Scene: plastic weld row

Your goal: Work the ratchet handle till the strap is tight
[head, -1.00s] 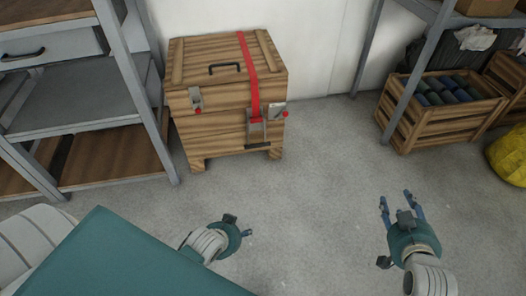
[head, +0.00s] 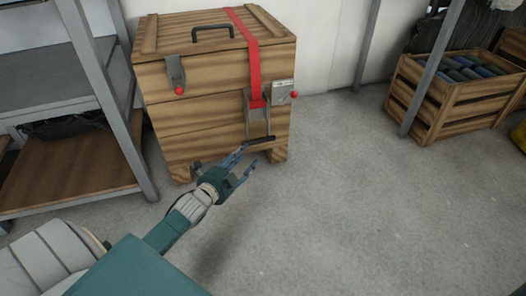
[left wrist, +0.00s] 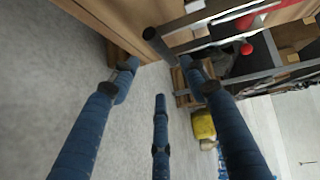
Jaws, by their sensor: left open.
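A wooden chest (head: 170,75) stands against the wall with a red strap (head: 252,62) over its lid and down its front. The strap runs into a metal ratchet (head: 256,118) on the front right. The ratchet handle hangs out low and ends in a black crossbar grip (head: 261,141). My left gripper (head: 248,160) is open and empty, just in front of and below this grip. In the left wrist view, the black grip end (left wrist: 155,42) shows ahead, beyond the open fingers of the gripper (left wrist: 160,85). My right gripper is out of view.
A grey shelf (head: 40,95) stands close at left. A slatted crate (head: 430,108) stands at right. The floor between is clear.

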